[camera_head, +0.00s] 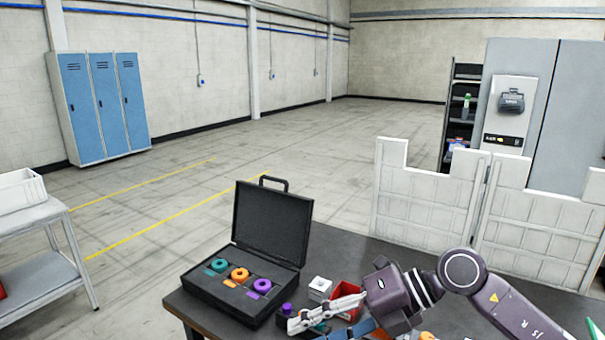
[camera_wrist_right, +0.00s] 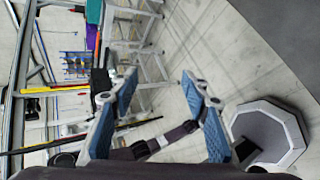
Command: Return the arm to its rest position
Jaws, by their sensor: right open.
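My right arm comes in from the right in the head view, and its gripper (camera_head: 312,322) is above the front part of the dark table (camera_head: 345,250). In the right wrist view the gripper (camera_wrist_right: 158,80) has its two blue-padded fingers spread apart with nothing between them. Behind the fingers that view shows floor, a grey frame and a dark arm-like part. My left gripper is not in view.
An open black case (camera_head: 272,222) holds teal (camera_head: 220,265), orange (camera_head: 240,274) and purple (camera_head: 262,286) rings. A white box (camera_head: 319,287) and a red bin (camera_head: 346,293) sit close by the right gripper. White panels (camera_head: 425,205) stand behind the table.

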